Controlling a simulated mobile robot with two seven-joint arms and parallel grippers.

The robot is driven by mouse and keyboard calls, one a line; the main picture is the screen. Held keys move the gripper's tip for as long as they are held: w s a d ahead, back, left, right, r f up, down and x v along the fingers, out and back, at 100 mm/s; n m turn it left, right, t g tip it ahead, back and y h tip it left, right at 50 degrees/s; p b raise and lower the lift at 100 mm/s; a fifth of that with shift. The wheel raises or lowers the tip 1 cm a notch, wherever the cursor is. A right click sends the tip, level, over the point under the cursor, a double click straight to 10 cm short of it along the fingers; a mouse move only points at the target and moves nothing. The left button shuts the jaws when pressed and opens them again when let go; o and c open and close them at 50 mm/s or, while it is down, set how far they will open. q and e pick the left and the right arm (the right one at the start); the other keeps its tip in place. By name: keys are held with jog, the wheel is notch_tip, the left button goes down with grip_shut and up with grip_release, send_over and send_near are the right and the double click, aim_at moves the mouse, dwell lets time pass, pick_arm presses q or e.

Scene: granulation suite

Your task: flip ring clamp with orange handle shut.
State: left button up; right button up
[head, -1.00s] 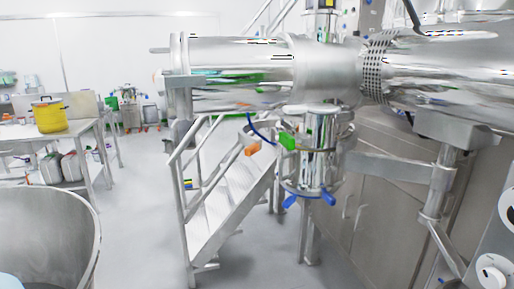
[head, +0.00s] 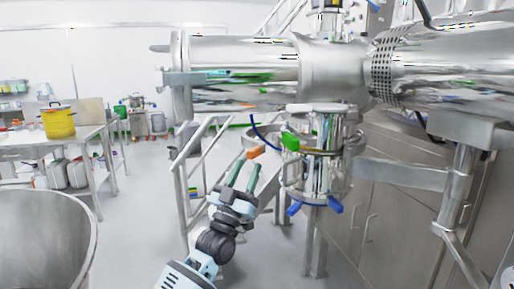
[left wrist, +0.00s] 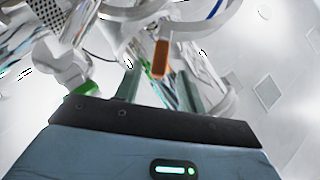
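The orange handle (head: 255,152) sits on a metal ring clamp (head: 247,138), whose ring part sticks out to the left of the hanging steel vessel (head: 318,170) and looks swung open. My left gripper (head: 245,172) is just below the orange handle, its two greenish fingers apart and pointing up at it. In the left wrist view the orange handle (left wrist: 160,58) hangs between the finger lines, close to the fingertips. I cannot tell whether a finger touches it. The gripper holds nothing. My right gripper is out of view.
A green handle (head: 290,142) is right of the orange one, and blue handles (head: 333,205) are on the vessel's lower ring. White stairs (head: 195,175) stand behind my left arm. A large open steel bowl (head: 45,235) is at lower left. A table (head: 55,140) holds a yellow pot (head: 58,122).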

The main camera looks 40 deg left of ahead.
aim_at(256, 147)
pick_arm(q)
jog(key=p+x, duration=0.1)
jog(key=x, duration=0.6)
jog(key=shift+w+r, duration=0.2)
jog(key=shift+r, duration=0.1)
grip_shut()
